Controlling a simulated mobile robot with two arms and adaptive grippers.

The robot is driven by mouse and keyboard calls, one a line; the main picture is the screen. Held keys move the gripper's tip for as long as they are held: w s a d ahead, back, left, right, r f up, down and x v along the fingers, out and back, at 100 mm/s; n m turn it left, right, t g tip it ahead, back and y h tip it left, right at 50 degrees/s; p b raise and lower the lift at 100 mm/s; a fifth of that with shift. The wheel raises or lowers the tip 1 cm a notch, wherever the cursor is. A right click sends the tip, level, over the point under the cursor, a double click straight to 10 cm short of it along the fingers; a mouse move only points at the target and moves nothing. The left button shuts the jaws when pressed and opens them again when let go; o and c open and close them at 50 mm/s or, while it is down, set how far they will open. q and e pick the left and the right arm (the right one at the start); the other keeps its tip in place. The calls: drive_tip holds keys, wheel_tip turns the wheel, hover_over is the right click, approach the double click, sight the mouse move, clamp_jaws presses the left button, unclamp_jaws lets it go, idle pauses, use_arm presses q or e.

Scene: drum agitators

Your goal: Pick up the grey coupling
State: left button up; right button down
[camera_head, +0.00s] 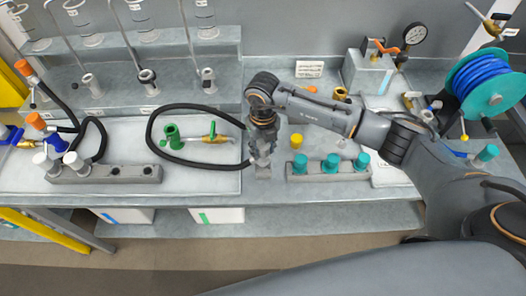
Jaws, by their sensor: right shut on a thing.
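My right gripper (262,150) comes in from the right and points straight down near the middle of the bench. It is shut on a small grey piece (263,171) at its fingertips, which looks like the grey coupling. The fingers cover most of it, and I cannot tell whether it still touches the bench. My left gripper is not in view.
A grey block with teal caps (328,176) stands close right of the gripper, with a yellow cap (296,141) behind it. Green fittings (172,134) lie inside the hose loop. A grey block with holes (110,175) is at left, a blue hose reel (487,84) at right.

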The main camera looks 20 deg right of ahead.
drive_tip(key=s+a+r+b, duration=0.2)
drive_tip(key=s+r+b, duration=0.3)
drive_tip(key=s+r, duration=0.6)
drive_tip(key=s, duration=0.3)
drive_tip(key=shift+a+r+b, duration=0.15)
drive_tip(key=shift+r+b, duration=0.05)
drive_tip(key=shift+b, duration=0.2)
drive_tip(key=shift+w, duration=0.1)
